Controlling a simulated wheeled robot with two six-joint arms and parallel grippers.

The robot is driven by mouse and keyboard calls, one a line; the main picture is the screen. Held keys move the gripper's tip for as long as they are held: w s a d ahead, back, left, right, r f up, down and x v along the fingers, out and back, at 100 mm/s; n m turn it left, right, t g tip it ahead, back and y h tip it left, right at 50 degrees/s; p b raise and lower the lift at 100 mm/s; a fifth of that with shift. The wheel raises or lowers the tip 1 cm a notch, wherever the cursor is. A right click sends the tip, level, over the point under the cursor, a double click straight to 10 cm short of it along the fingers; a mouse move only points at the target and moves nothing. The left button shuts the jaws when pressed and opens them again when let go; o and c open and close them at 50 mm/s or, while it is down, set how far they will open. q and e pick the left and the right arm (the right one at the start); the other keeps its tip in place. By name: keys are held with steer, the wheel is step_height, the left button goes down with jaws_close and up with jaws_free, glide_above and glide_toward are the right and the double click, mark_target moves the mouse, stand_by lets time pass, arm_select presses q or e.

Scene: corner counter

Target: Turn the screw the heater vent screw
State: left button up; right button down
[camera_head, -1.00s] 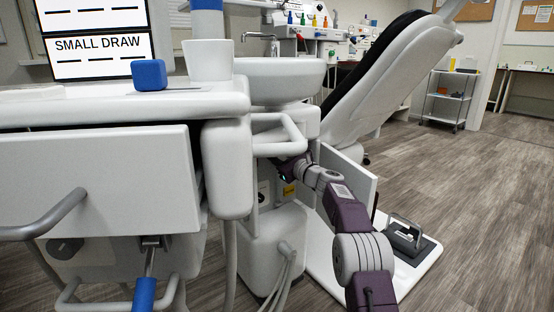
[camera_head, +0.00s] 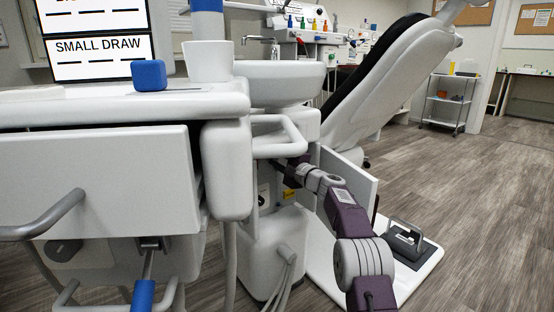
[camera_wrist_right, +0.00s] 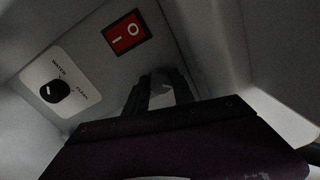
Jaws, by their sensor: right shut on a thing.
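My right arm reaches in from the lower right to the side of the white dental unit. In the head view the gripper end is dark and mostly hidden below the white loop handle (camera_head: 282,139). I cannot make out the heater vent screw clearly, as the fingers and shadow cover that spot. My left gripper is not in view.
A black dial on a white plate (camera_wrist_right: 58,90) sits left of the fingers in the wrist view. A white side panel (camera_head: 349,181) stands close to my right arm. A dark foot pedal (camera_head: 407,241) stands on the base plate. Open floor lies at the right.

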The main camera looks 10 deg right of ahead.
steer(key=n, duration=0.6)
steer(key=shift+f, duration=0.1)
stand_by(0.5)
steer(key=c, duration=1.1)
jaws_free()
steer(key=shift+o, duration=0.2)
steer(key=v, duration=0.7)
steer(key=shift+s+d+p, duration=0.2)
steer(key=shift+p, duration=0.15)
